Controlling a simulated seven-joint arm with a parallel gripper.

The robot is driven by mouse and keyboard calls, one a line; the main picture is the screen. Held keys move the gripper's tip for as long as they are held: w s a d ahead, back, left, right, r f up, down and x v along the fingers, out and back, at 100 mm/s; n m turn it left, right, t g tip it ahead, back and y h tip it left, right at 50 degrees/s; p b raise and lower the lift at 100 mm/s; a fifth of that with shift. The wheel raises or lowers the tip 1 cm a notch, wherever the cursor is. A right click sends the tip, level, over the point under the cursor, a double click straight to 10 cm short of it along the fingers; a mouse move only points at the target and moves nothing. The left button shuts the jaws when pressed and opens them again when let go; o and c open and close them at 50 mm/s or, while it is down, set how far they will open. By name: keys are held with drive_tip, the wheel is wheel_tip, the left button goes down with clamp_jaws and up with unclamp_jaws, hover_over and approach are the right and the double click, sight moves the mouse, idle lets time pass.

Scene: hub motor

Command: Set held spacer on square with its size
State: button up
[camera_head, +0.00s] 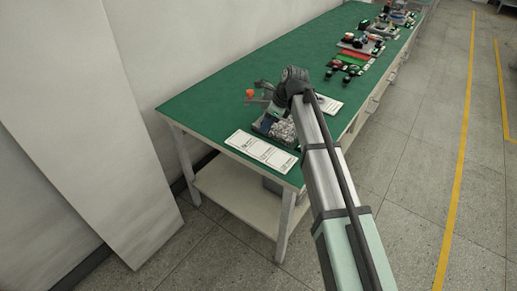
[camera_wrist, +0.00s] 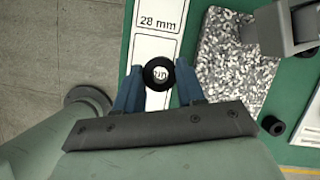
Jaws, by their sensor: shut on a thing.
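In the wrist view a dark, round, ring-shaped spacer (camera_wrist: 158,75) sits between the blue fingers of my gripper (camera_wrist: 158,80), which is shut on it. Part of a printed label shows through its hole. Below it lies a white card (camera_wrist: 155,40) with marked squares. The square (camera_wrist: 156,20) above the spacer reads "28 mm". The text of the square under the spacer is mostly hidden. I cannot tell the height of the spacer over the card.
A small black ring (camera_wrist: 273,125) lies on the green bench top (camera_head: 240,85). Several parts stand farther along the bench.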

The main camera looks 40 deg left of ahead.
drive_tip(key=s+a+r, duration=0.1)
drive_tip(key=s+a, duration=0.1)
approach(256, 148)
drive_tip(key=shift+x, duration=3)
drive_tip(key=shift+f, duration=0.15)
drive_tip(key=o, duration=1.1)
drive_tip(key=v, duration=1.2)
drive_tip(key=shift+w+a+r, duration=0.1)
drive_tip(key=shift+w+r, duration=0.05)
drive_tip(key=shift+r, duration=0.1)
